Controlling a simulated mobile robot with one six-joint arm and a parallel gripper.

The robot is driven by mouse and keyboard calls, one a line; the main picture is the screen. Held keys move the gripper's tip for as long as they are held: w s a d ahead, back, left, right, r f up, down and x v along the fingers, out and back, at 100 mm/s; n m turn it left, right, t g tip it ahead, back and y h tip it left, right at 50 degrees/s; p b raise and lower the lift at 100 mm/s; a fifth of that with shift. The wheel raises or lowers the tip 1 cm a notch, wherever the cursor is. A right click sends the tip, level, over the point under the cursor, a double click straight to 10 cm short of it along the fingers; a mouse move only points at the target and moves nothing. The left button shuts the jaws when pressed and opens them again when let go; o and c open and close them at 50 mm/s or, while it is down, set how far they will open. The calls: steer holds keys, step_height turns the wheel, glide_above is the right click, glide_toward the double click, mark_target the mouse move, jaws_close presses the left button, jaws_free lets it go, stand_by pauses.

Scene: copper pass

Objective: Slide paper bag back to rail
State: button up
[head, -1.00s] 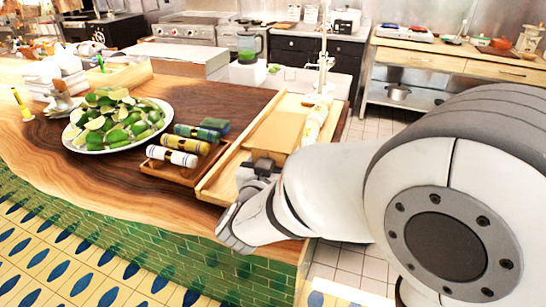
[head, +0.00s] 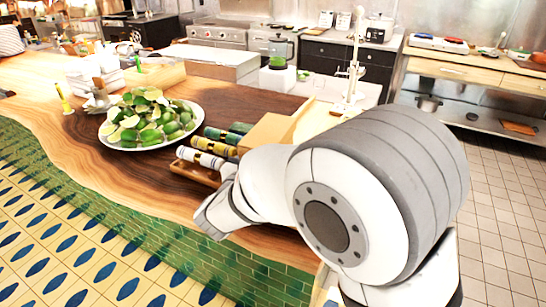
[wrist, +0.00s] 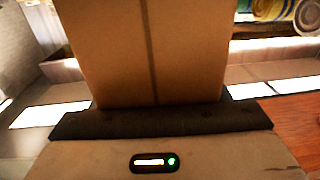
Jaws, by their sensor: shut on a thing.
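The paper bag (head: 268,131) is a plain brown block shape on the wooden counter, just right of the rolled bundles. My arm hides its lower right part in the head view. In the wrist view the bag (wrist: 140,50) fills the upper middle, with a dark vertical line down its face. My gripper (wrist: 160,119) shows as a dark bar across the bag's near end and is shut on it. In the head view my arm hides the gripper. A pale wooden edge (head: 304,107) shows behind the bag; I cannot tell whether it is the rail.
Several rolled bundles (head: 208,145) lie in a small wooden tray (head: 196,173) left of the bag. A plate (head: 113,140) of limes stands further left. A cream stand (head: 351,75) rises behind my arm. The counter's front edge (head: 150,205) is near.

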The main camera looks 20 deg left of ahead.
steer(key=shift+w+a, duration=0.1)
steer(key=shift+a, duration=0.7)
steer(key=o, duration=1)
steer(key=shift+o, duration=0.2)
steer(key=s+b, duration=0.1)
steer(key=s, duration=0.7)
steer(key=shift+a, duration=0.1)
steer(key=shift+f, duration=0.1)
